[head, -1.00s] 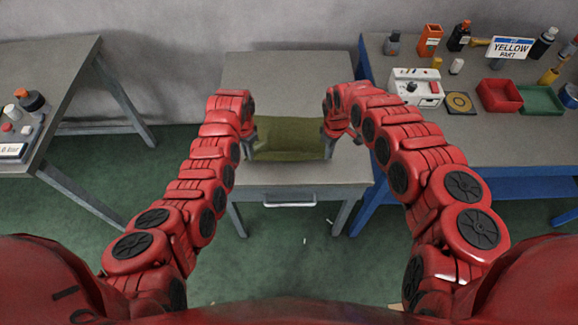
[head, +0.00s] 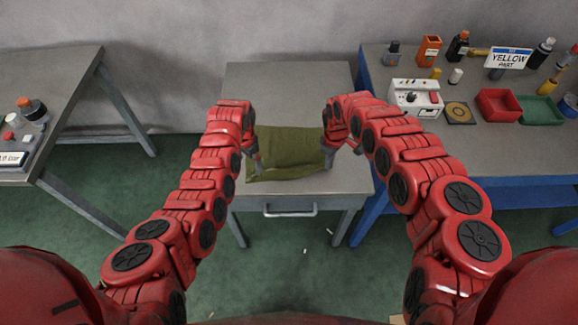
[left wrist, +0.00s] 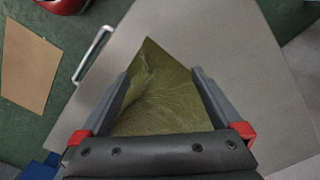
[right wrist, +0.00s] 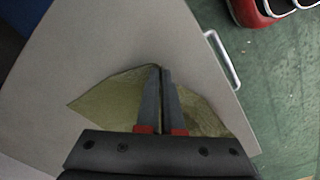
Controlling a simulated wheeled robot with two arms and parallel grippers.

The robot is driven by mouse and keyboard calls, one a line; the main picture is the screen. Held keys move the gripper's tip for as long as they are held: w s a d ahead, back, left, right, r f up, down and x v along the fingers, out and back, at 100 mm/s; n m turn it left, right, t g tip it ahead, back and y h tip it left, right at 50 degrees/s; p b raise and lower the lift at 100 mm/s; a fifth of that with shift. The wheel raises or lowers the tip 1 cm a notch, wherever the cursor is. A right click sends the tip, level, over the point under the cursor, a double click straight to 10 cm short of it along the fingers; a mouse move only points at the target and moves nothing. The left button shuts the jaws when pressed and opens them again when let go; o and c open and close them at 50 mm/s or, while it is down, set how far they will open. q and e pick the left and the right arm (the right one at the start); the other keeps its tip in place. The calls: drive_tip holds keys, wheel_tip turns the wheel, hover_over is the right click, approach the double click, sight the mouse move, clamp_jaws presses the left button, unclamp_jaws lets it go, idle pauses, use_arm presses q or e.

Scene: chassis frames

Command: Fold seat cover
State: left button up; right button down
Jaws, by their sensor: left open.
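The olive-green seat cover (head: 288,155) lies on the small grey table (head: 290,82), with a pointed corner at its front left. My left gripper (head: 256,164) is at the cover's left side. In the left wrist view its fingers (left wrist: 160,74) are spread apart, with a cover corner (left wrist: 158,88) showing between them. My right gripper (head: 329,160) is at the cover's right edge. In the right wrist view its fingers (right wrist: 162,72) are close together on the edge of the cover (right wrist: 115,98). My right arm hides part of the right edge.
A drawer handle (head: 290,211) is on the table's front. The right bench (head: 470,150) carries a white device (head: 415,97), a red tray (head: 499,103), a green tray (head: 541,109) and bottles. Another bench (head: 60,75) stands left. The table's back is clear.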

use_arm(q)
drive_tip(key=shift+r, duration=0.1)
wheel_tip(320, 180, up, 5)
drive_tip(key=p, duration=0.3)
drive_tip(key=shift+r+p, duration=0.2)
drive_tip(key=shift+p, duration=0.15)
use_arm(e)
wheel_tip(320, 180, up, 4)
drive_tip(key=shift+f, duration=0.15)
use_arm(q)
wheel_tip(320, 180, up, 12)
drive_tip(key=p, duration=0.5)
use_arm(e)
wheel_tip(320, 180, up, 5)
